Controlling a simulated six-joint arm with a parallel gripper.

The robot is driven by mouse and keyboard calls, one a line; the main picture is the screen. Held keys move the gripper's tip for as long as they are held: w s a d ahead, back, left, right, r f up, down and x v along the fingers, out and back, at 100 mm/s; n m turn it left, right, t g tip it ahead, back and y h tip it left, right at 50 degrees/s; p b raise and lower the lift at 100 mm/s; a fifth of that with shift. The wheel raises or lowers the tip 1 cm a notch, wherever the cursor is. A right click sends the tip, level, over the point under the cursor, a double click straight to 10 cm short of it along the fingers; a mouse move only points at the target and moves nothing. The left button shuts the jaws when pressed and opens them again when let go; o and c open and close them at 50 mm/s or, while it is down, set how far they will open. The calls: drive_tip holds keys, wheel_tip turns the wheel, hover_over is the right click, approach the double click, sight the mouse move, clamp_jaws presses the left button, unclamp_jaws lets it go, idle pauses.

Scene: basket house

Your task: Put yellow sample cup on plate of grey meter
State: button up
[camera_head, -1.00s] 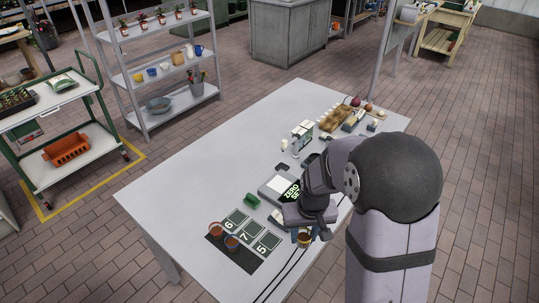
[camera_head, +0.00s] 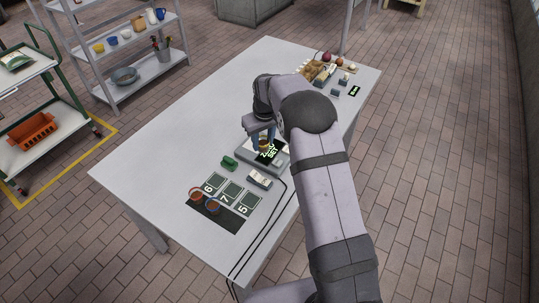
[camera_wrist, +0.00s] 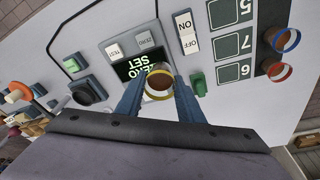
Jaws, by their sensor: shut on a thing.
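The yellow sample cup, yellow-rimmed with brown contents, is between the two blue fingers of my gripper (camera_head: 262,140); the cup (camera_wrist: 158,82) shows best in the wrist view. My gripper is shut on it. The grey meter (camera_head: 246,146) lies beneath, with a dark display (camera_wrist: 132,68) reading ZERO SET in green. The cup is over the meter's pale plate (camera_wrist: 157,96), overlapping the display's edge in the wrist view. The fingers and cup hide much of the plate. I cannot tell whether the cup touches it.
Red-rimmed (camera_head: 196,195) and blue-rimmed (camera_head: 213,207) cups stand on a black mat by cards marked 6, 7 and 5. An ON/OFF block (camera_head: 260,179) and green object (camera_head: 229,162) flank the meter. Cables run along the table. The table's left side (camera_head: 150,165) is clear.

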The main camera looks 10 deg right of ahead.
drive_tip(key=w, duration=0.2)
drive_tip(key=w+f+n, duration=0.1)
drive_tip(key=w, duration=0.2)
drive_tip(key=w+a+f+n, duration=0.1)
drive_tip(key=w, duration=0.1)
drive_tip(key=shift+w+t, duration=0.3)
drive_tip(key=shift+w, duration=0.1)
drive_tip(key=shift+w+a+f+n, duration=0.25)
drive_tip(key=shift+w+n, duration=0.35)
drive_tip(key=shift+w, duration=0.05)
drive_tip(key=shift+f, duration=0.1)
drive_tip(key=shift+s+b+x, duration=0.15)
drive_tip(key=shift+b+x, duration=0.15)
drive_tip(key=shift+x, duration=0.35)
drive_tip(key=shift+s+b+x, duration=0.15)
drive_tip(key=shift+b+x, duration=0.1)
drive_tip(key=shift+x, duration=0.4)
drive_tip(key=shift+b+x, duration=0.75)
drive_tip(key=shift+b, duration=0.05)
drive_tip(key=shift+s, duration=0.15)
